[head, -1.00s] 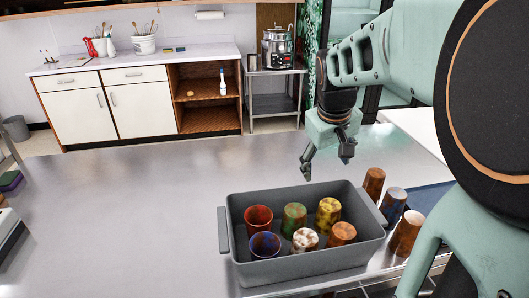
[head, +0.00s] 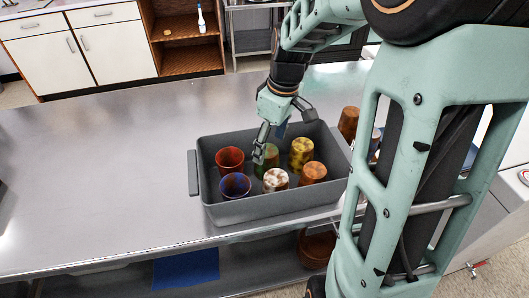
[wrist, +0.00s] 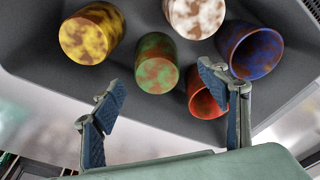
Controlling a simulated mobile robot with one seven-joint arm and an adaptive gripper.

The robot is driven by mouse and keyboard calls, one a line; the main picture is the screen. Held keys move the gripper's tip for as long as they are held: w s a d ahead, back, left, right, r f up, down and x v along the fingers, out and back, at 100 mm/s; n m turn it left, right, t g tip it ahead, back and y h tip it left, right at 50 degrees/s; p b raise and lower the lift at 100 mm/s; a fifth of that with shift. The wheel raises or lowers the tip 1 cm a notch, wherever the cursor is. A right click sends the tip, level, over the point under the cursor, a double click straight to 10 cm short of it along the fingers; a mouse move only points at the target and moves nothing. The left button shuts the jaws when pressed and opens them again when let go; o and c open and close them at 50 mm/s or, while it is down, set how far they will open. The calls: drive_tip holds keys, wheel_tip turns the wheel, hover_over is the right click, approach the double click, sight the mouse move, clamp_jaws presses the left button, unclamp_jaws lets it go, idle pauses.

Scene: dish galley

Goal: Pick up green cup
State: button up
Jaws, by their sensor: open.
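The green cup (head: 271,157), mottled with brown, stands upside down in the grey tub (head: 262,208), in the back row between the red cup and the yellow cup. In the head view one finger of my gripper partly hides it. My gripper (head: 271,141) is open and empty at the tub's back side, its fingers reaching down by the green cup. In the wrist view the green cup (wrist: 157,62) shows ahead, roughly between the two spread fingers. The right finger there overlaps the red cup (wrist: 207,98). I cannot tell whether a finger touches either cup.
The tub also holds a blue cup (head: 235,186), a white-brown cup (head: 276,180), a yellow cup (head: 301,154) and an orange-brown cup (head: 313,174). More cups, including a brown one (head: 348,122), stand right of the tub. The steel counter (head: 95,180) is clear on the left.

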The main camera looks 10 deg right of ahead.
sight(267, 150)
drive_tip(key=f, duration=0.1)
drive_tip(key=w+f, duration=0.1)
drive_tip(key=f, duration=0.3)
drive_tip(key=shift+w+a, duration=0.15)
drive_tip(key=shift+a, duration=0.1)
drive_tip(key=shift+c, duration=0.2)
drive_tip(key=c, duration=1.2)
drive_tip(key=shift+r, duration=0.15)
